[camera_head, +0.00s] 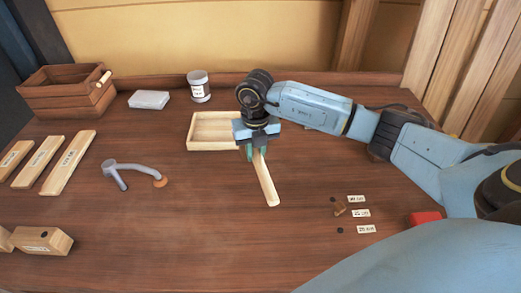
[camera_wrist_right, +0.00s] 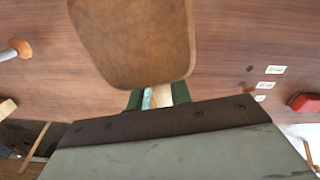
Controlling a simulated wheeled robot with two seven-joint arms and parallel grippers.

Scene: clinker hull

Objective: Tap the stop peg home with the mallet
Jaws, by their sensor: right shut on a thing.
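My right gripper (camera_head: 257,150) is shut on a pale wooden handle (camera_head: 268,184) over the middle of the bench. The handle slants down to the right below the fingers; I cannot tell whether its end touches the bench. In the wrist view a large brown rounded block (camera_wrist_right: 140,40), apparently the mallet's head, is close to the camera above the fingers (camera_wrist_right: 160,98). The head is hidden by the gripper in the head view. A small brown piece, perhaps the stop peg (camera_head: 340,210), stands at the row of labelled dark holes on the right, apart from the gripper. My left gripper is not in view.
An open wooden tray (camera_head: 198,144) lies just behind the gripper. A bent grey tool (camera_head: 140,169), planks (camera_head: 68,163), a holed block (camera_head: 40,243) and a slatted crate (camera_head: 65,100) are left. A jar (camera_head: 198,88) stands behind. A red object (camera_head: 425,218) is right. The front middle is clear.

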